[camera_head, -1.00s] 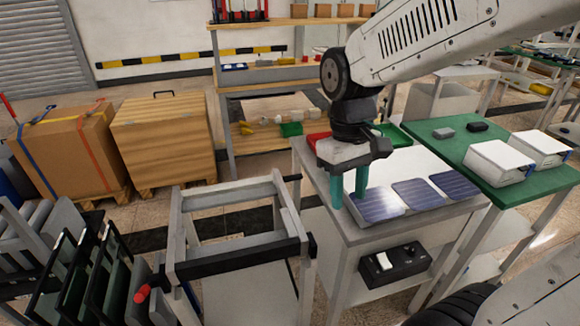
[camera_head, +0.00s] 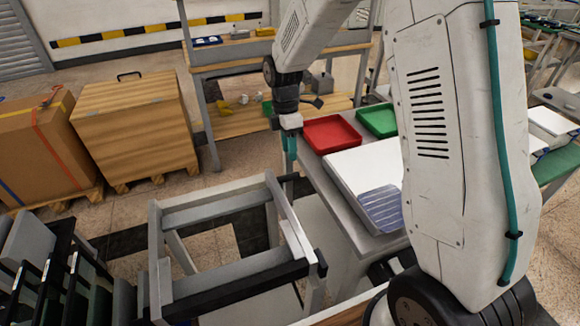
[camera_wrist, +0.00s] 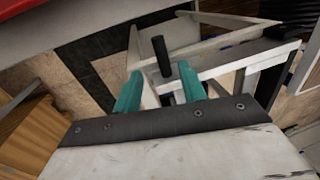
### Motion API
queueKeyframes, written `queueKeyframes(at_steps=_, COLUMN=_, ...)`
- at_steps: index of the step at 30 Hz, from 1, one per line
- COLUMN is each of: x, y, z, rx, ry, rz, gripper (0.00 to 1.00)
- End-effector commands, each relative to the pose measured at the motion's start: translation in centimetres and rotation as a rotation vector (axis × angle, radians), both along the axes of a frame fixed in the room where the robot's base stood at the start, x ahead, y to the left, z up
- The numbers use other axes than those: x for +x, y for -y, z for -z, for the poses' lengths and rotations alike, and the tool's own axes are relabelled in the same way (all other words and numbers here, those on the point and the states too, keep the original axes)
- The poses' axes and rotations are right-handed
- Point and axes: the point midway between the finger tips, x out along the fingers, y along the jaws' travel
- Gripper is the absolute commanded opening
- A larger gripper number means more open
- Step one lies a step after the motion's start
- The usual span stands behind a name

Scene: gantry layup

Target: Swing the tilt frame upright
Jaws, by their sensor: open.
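The tilt frame (camera_head: 290,226) is a pale grey metal frame. It lies roughly flat on its grey stand, which has a black bar along its near side. A short black handle (camera_head: 287,177) sticks out at its far right corner. My gripper (camera_head: 290,150), with teal fingers, is open just above and beyond this handle, at the left edge of the worktable. In the wrist view the black handle (camera_wrist: 162,56) shows upright between the two open fingers, with gaps on both sides. I cannot tell how deep between the fingers it sits.
A wooden crate (camera_head: 137,125) and a strapped box (camera_head: 38,148) stand at left. Dark racked panels (camera_head: 55,275) stand at lower left.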

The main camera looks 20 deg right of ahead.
Motion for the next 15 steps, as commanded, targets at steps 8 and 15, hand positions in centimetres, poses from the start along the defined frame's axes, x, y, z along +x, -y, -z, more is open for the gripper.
queueKeyframes(at_steps=8, x=-0.8, y=-1.3, z=3.6, rx=0.002, ry=-0.005, rz=-0.029, gripper=0.41)
queueKeyframes(at_steps=15, x=-1.5, y=-1.3, z=6.8, rx=0.002, ry=-0.004, rz=-0.028, gripper=0.41)
